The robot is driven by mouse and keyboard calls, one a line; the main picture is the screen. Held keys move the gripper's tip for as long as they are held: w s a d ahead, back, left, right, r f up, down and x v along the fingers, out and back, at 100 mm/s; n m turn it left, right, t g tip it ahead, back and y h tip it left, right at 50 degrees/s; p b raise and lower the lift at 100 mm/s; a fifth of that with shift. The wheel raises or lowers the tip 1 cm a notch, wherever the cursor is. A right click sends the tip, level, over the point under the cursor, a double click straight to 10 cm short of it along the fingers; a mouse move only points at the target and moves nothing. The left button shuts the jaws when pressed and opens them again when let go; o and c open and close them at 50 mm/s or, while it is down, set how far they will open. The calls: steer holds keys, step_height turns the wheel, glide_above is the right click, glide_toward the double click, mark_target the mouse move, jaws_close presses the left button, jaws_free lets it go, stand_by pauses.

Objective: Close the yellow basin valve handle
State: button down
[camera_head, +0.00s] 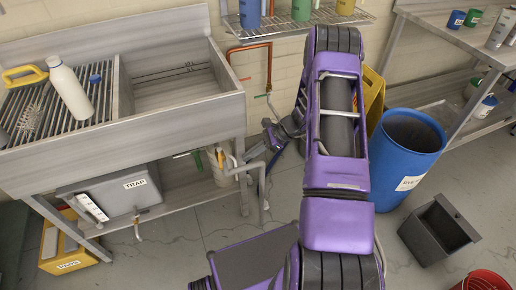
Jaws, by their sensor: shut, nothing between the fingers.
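The grey basin (180,85) is at the upper left, with pipework (240,165) under its right end. My gripper (268,124) is small and dark beyond my purple arm, just right of the basin's right end and these pipes. Its fingers look shut and empty. I cannot tell whether it touches the pipes. My arm hides part of the area to its right.
A white bottle (70,90) and a yellow-handled tool (24,76) lie on the drainboard. A grey trap box (115,190) is on the lower shelf. A blue bin (405,150) and a grey open box (438,230) stand right. Copper pipe (268,70) runs down the wall.

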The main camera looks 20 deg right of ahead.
mark_target(220, 158)
steer(key=w+a+f, duration=0.1)
steer(key=a, duration=0.5)
